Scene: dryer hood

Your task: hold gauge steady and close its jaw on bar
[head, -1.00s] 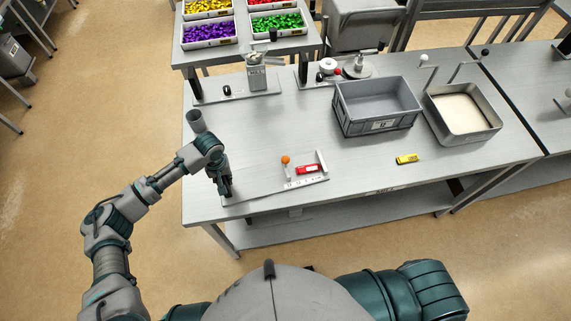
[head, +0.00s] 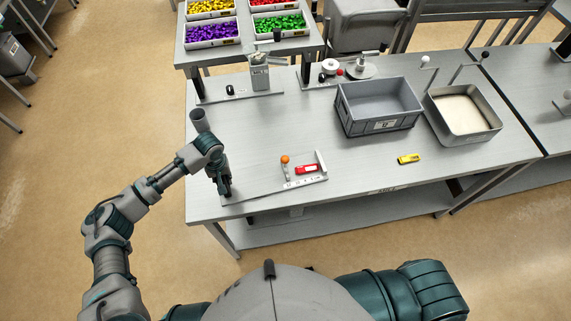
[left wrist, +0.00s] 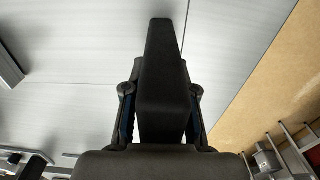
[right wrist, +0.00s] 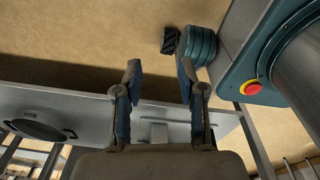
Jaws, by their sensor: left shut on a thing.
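The gauge (head: 262,190) is a thin pale beam lying flat near the table's front edge, with an upright fixed jaw (head: 320,163) at its right end. A sliding jaw with an orange knob (head: 285,160) stands on it, left of the red bar (head: 306,169). The bar lies between the jaws; a small gap seems to show at the sliding jaw. My left gripper (head: 225,192) points down and is shut on the beam's left end. My right gripper (right wrist: 160,82) is open and empty, off the table.
On the table (head: 255,140) are a grey cup (head: 199,120), a grey crate (head: 347,113), a metal tray (head: 437,118) and a yellow block (head: 409,159). Fixtures stand at the back. The table around the gauge is clear. My body shows in the right wrist view.

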